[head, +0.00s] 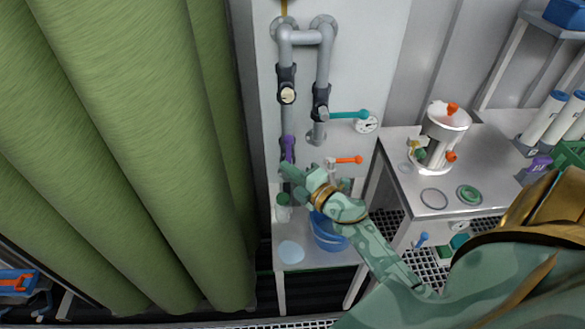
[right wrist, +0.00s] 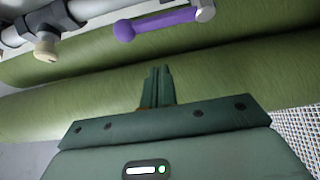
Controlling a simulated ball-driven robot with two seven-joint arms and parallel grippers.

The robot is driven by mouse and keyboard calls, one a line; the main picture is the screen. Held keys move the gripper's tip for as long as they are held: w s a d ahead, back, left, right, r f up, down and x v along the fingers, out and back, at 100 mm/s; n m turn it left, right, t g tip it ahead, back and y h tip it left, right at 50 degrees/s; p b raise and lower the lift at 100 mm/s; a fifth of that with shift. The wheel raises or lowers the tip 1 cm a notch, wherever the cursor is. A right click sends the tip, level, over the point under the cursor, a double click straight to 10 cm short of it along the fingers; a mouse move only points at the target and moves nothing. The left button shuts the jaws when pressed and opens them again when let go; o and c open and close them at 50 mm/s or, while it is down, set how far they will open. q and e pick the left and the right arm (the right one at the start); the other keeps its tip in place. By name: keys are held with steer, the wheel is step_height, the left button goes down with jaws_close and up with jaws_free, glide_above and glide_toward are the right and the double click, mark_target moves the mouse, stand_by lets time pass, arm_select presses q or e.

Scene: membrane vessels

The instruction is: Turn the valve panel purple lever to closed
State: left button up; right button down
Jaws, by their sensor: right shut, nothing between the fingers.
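The purple lever (head: 289,148) is on the left grey pipe of the valve panel (head: 369,65). It points roughly along the pipe. In the right wrist view the lever (right wrist: 160,23) lies across the top, with its round knob at the left and its grey pivot at the right. My right gripper (head: 284,172) is just below the lever in the head view. In the right wrist view its fingers (right wrist: 160,72) are together and empty, with a visible gap between their tips and the lever. My left gripper is not in view.
A teal lever (head: 348,115) and an orange lever (head: 349,160) are right of the purple one. A green curtain (head: 120,130) hangs close on the left. Below, a small table holds a blue bucket (head: 325,236). A cream knob (right wrist: 46,46) is left of the lever.

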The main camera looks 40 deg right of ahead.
mark_target(289, 153)
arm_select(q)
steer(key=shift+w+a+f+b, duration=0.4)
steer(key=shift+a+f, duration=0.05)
arm_select(e)
steer(key=w, duration=0.1)
steer(key=w+d, duration=0.1)
steer(key=w, duration=0.1)
steer(key=w+d, duration=0.1)
steer(key=w, duration=0.1)
steer(key=shift+d, duration=0.2)
steer(key=shift+s, duration=0.1)
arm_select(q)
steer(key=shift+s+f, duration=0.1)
arm_select(e)
steer(key=shift+f, duration=0.1)
arm_select(q)
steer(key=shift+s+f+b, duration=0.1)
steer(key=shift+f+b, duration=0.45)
steer(key=shift+b, duration=0.05)
arm_select(e)
steer(key=shift+s+d+m, duration=0.1)
steer(key=shift+d+m, duration=0.1)
steer(key=shift+m, duration=0.1)
